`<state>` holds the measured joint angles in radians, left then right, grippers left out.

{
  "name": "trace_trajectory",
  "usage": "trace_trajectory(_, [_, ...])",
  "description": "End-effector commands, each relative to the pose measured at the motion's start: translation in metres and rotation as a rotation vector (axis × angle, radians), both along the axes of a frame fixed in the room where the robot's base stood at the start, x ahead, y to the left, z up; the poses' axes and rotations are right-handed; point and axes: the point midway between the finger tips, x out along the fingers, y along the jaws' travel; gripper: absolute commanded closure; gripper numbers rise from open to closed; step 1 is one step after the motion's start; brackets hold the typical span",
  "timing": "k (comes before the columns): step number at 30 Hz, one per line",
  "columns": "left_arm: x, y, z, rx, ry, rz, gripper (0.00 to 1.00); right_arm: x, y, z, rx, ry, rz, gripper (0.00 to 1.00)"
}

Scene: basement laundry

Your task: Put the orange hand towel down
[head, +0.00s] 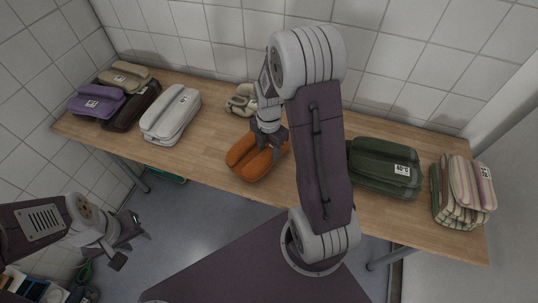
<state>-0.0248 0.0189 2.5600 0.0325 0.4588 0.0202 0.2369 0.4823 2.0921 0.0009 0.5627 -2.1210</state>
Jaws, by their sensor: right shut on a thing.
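The orange hand towel (248,163) is folded and is at the middle of the wooden table (215,140), close to its front edge. My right gripper (270,150) reaches down from above and is shut on the towel's upper right part. The jaws hide some of the towel. I cannot tell whether its underside rests fully on the wood. My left gripper (132,244) is open and empty, low at the left, in front of the table and away from the towel.
A light grey towel (171,114) and purple (95,101), brown and beige towels lie at the left. A cream bundle (241,101) lies behind the orange towel. Dark green (384,165) and striped (462,190) towels lie at the right. Bare wood shows left of the orange towel.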

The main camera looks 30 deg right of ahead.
Motion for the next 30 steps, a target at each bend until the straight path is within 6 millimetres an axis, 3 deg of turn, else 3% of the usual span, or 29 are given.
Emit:
trace_trajectory(1, [0.000,0.000,-0.005,0.000,0.000,0.000,0.64,-0.002,0.000,-0.014,0.001,0.006,0.000,1.00])
trace_trajectory(4, [0.000,0.000,-0.008,0.000,0.000,0.000,0.64,-0.001,0.000,-0.028,0.001,0.003,0.000,1.00])
trace_trajectory(16, [0.000,0.000,-0.009,0.000,0.000,0.000,0.64,-0.001,0.000,-0.034,0.001,0.001,0.000,1.00])
trace_trajectory(17, [0.000,0.000,-0.009,0.000,0.000,0.000,0.64,-0.001,0.000,-0.034,0.001,0.001,0.000,0.52])
trace_trajectory(19, [0.000,0.000,-0.009,0.000,0.000,0.000,0.64,-0.001,0.000,-0.033,0.001,0.001,0.000,0.33])
trace_trajectory(30, [0.000,0.000,-0.005,0.000,0.000,0.000,0.64,0.000,-0.001,-0.026,0.000,-0.001,0.000,0.33])
